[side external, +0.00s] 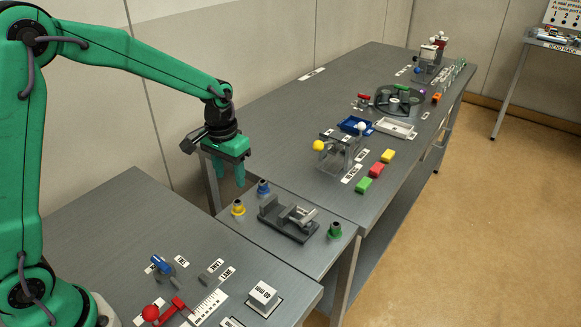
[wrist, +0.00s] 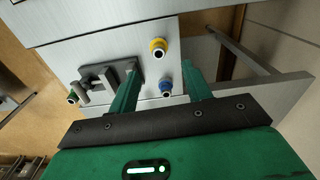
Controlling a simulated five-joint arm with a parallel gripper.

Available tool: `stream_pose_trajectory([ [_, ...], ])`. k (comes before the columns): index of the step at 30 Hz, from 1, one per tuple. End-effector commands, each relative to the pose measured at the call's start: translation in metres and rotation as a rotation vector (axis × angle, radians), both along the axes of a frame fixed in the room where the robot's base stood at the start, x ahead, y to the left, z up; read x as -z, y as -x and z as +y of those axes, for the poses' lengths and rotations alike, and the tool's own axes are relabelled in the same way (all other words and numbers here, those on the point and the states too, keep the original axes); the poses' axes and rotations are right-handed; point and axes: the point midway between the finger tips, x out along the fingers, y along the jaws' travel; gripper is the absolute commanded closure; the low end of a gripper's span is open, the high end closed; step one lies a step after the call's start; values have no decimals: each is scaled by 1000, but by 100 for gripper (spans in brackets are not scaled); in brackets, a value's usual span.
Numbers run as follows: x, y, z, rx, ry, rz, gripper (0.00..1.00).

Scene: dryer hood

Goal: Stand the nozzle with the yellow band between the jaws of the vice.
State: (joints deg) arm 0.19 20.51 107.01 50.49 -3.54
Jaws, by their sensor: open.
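The nozzle with the yellow band (side external: 238,208) stands upright on the small grey table, left of the vice; it also shows in the wrist view (wrist: 158,47), beyond the fingertips. The grey vice (side external: 288,219) sits mid-table with a gap between its jaws and nothing seen in it; it also shows in the wrist view (wrist: 110,78). My green gripper (side external: 230,176) is open and empty, pointing down, above and behind the nozzles. In the wrist view its fingers (wrist: 160,70) are spread apart.
A blue-banded nozzle (side external: 263,188) stands close behind the yellow one, and shows between my fingers in the wrist view (wrist: 166,87). A green-banded nozzle (side external: 335,230) stands right of the vice. A long bench (side external: 270,120) with trays and blocks lies behind; a nearer table (side external: 110,240) holds levers.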

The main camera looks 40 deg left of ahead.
Motion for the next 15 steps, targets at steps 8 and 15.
stream_pose_trajectory([
  [8, 24, -12, 0, -5, 0, 35, 51],
  [15, 28, -12, 0, -5, 0, 36, 51],
])
